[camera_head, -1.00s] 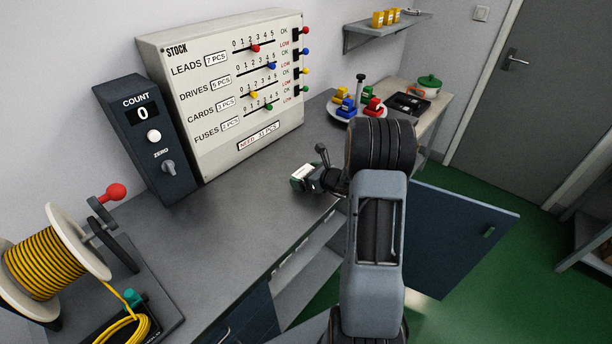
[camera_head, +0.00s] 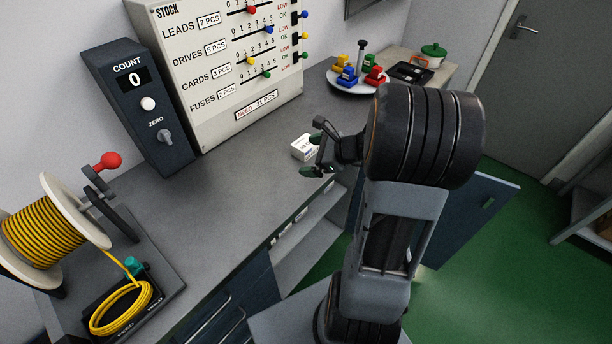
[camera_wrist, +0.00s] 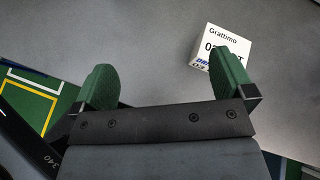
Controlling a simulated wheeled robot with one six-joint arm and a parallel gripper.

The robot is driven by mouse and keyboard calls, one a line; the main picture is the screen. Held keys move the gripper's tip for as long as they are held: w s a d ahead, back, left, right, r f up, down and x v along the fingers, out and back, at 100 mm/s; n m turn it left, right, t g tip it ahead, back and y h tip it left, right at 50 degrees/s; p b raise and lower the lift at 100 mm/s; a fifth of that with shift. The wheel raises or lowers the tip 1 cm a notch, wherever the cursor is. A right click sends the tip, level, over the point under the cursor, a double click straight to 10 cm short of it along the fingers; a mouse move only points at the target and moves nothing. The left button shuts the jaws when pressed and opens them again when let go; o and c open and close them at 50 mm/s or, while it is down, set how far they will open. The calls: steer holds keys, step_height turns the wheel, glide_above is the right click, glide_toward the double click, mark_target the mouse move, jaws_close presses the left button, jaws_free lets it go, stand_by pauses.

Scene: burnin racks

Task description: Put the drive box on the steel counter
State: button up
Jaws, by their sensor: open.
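The drive box is a small white box (camera_head: 304,147) with dark print. It rests on the grey steel counter (camera_head: 220,190), near the front edge and below the stock panel. In the wrist view the white box (camera_wrist: 222,48) shows its label, partly hidden behind the right green finger. My gripper (camera_head: 318,152) is open just to the right of and in front of the box. In the wrist view the space between its green fingertips (camera_wrist: 165,78) is empty, with counter behind it.
A stock panel (camera_head: 215,75) and a count unit (camera_head: 140,110) stand at the back of the counter. A cable reel (camera_head: 50,235) is at the left. A round tray (camera_head: 345,90) with coloured pieces stands beyond my arm. A blue cabinet door (camera_head: 480,210) hangs open at the right.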

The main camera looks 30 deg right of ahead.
steer(key=s+a+r+n+g+h, duration=0.2)
steer(key=s+a+n, duration=0.3)
steer(key=n, duration=0.7)
steer(key=s+a+r+n+g+h, duration=0.3)
steer(key=s+n, duration=0.6)
steer(key=n, duration=0.4)
steer(key=a+r+h, duration=0.1)
steer(key=a+h, duration=0.1)
steer(key=a, duration=0.1)
steer(key=shift+a, duration=0.15)
